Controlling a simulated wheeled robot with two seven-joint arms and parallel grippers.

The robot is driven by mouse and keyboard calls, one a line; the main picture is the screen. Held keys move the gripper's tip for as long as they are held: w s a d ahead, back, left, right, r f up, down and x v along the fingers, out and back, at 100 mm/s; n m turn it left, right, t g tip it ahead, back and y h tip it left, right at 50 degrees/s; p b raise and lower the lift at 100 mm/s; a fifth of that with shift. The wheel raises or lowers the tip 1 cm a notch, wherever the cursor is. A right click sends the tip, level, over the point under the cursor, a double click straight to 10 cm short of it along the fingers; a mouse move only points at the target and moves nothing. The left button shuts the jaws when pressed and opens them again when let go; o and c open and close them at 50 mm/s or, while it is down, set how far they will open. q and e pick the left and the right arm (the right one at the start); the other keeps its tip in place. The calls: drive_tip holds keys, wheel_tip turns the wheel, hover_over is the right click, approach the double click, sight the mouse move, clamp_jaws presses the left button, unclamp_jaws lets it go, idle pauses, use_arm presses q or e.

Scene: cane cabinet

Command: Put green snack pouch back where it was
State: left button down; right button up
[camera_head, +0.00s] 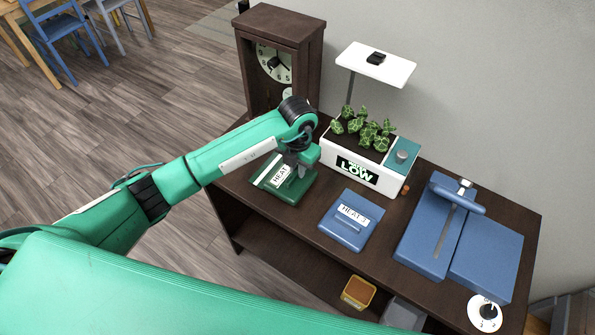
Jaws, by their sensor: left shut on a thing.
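My left gripper (298,165) reaches in from the left to the top of the brown cabinet (300,222). It is shut, close over a flat green item with a white HEAT label (296,192), in front of the white planter. Its fingers and the arm cover part of the green item. I cannot clearly make out the green snack pouch apart from this green item. My right gripper is not in view.
A dark wooden clock (285,30) stands behind the gripper. A white planter (381,181) with a lamp top (376,65) stands beside it. A blue two-part device (485,262) and a white dial (485,314) are at the right. A small orange-yellow box (358,292) is on the shelf below.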

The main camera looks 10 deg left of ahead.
use_arm(q)
wheel_tip(320, 180, down, 2)
drive_tip(key=shift+f, duration=0.45)
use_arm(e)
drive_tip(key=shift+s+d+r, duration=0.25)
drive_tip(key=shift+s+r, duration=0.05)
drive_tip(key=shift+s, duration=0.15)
use_arm(q)
drive_tip(key=shift+f, duration=0.1)
drive_tip(key=c, duration=1.4)
unclamp_jaws()
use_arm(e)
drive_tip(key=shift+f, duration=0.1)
